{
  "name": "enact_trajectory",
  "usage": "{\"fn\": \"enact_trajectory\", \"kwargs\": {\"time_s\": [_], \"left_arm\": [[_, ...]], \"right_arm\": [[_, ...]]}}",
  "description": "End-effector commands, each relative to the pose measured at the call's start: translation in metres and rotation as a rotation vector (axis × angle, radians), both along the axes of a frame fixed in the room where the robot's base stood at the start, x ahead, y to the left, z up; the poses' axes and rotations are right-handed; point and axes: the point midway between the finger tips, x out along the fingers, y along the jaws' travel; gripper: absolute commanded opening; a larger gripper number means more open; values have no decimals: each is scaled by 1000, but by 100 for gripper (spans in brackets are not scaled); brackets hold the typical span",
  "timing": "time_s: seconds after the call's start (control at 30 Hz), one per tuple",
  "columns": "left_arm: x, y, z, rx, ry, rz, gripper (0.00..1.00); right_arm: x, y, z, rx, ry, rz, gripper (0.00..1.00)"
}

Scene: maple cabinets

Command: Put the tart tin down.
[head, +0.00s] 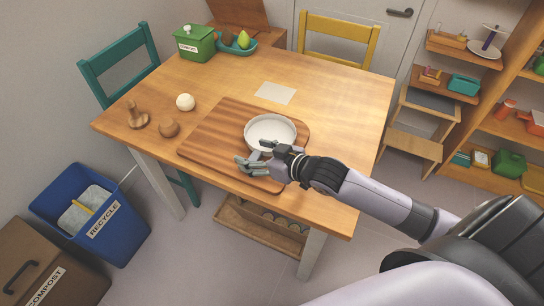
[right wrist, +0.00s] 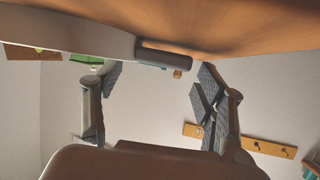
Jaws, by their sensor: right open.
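The tart tin (head: 270,121) is a round, pale, shallow dish. It sits flat on a striped wooden board (head: 212,138) on the table, toward the board's right end. My right gripper (head: 256,157) is at the tin's near edge, low over the board, with its fingers spread. In the right wrist view the two fingers (right wrist: 155,78) stand wide apart with nothing held between them. A pale curved surface at the top left of that view looks like the tin (right wrist: 70,27). Whether a finger touches the rim, I cannot tell. My left gripper is not in view.
On the wooden table (head: 340,110) are a white ball (head: 185,102), a brown round object (head: 168,127), a wooden stamp-like object (head: 137,117), a paper sheet (head: 276,93), a green compost box (head: 194,43) and a teal fruit dish (head: 237,46). The table's right side is clear.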

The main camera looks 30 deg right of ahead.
Motion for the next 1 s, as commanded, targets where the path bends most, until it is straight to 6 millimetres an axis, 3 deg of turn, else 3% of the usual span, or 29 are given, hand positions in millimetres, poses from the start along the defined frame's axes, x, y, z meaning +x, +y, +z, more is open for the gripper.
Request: {"fn": "enact_trajectory", "kwargs": {"time_s": [0.23,0.5,1.0], "left_arm": [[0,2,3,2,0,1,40],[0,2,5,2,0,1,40],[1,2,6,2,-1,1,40]], "right_arm": [[-45,-20,20,-4,5,3,65],[-78,-36,36,-1,2,0,65],[-89,-41,42,0,-1,0,65]]}}
